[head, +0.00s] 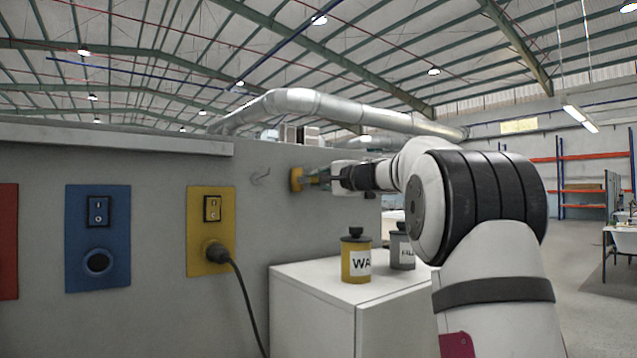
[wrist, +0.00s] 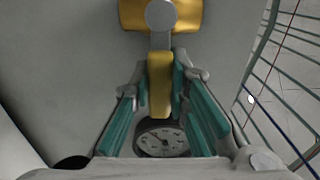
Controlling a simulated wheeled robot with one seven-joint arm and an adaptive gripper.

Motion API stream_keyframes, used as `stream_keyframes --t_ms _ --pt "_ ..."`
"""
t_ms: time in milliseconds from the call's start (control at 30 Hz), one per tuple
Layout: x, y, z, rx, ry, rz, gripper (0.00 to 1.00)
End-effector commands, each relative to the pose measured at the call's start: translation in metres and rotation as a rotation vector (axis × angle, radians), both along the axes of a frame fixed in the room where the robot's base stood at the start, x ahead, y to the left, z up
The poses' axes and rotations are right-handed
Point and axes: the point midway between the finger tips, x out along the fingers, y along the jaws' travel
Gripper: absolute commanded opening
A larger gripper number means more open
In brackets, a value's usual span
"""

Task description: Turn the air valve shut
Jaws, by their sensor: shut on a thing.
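The air valve shows as a yellow part (head: 296,180) on the grey wall panel in the head view. In the wrist view, its yellow body (wrist: 132,14) with a round grey hub is at the top, and a yellow lever (wrist: 160,92) points straight down the picture from the hub. My gripper (wrist: 162,75) is shut on the lever, with a teal-lined finger on each side. In the head view, my gripper (head: 318,178) reaches the valve from the right, and the lever is mostly hidden there.
A round gauge (wrist: 161,139) sits below the lever in the wrist view. A white cabinet (head: 312,312) below my arm carries a yellow tin (head: 355,257) and a grey tin (head: 402,250). Blue (head: 97,270) and yellow (head: 196,225) switch plates are left; a black cable (head: 243,295) hangs from the yellow one.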

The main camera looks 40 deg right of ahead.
Motion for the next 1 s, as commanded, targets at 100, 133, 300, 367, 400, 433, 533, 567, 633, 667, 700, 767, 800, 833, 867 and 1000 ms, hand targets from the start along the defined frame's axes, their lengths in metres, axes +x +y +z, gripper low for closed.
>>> stream_keyframes --t_ms 100,133,300,367,400,433,533,567,633,667,700,767,800,833,867,1000 --pt "0.001 0.001 -0.001 -0.004 0.001 0.003 0.29" --pt "0.001 0.001 -0.001 -0.003 0.001 0.003 0.36" --pt "0.0 0.001 0.0 -0.001 0.0 0.002 0.37" --pt "0.0 0.001 0.0 -0.001 0.0 0.001 0.37" --pt "0.0 0.001 0.0 -0.001 0.0 0.001 0.37" --pt "0.0 0.0 0.0 -0.001 0.0 0.001 0.37" --pt "-0.004 0.0 0.0 0.0 0.0 0.0 0.37" --pt "-0.007 0.0 0.0 0.001 0.0 0.0 0.37" --pt "-0.016 -0.001 0.001 0.0 0.0 -0.002 0.37" --pt "-0.021 -0.002 0.001 0.0 0.0 -0.003 0.37" --pt "-0.028 -0.001 0.001 0.0 0.0 -0.002 0.37" --pt "-0.041 -0.002 0.001 0.0 0.0 -0.003 0.37" --pt "-0.049 -0.002 0.001 -0.002 0.0 -0.003 0.37" --pt "-0.056 -0.002 0.001 -0.001 0.0 -0.002 0.37" --pt "-0.062 -0.002 0.001 0.0 -0.001 -0.003 0.37" --pt "-0.088 -0.002 0.0 -0.001 0.0 -0.001 0.37"
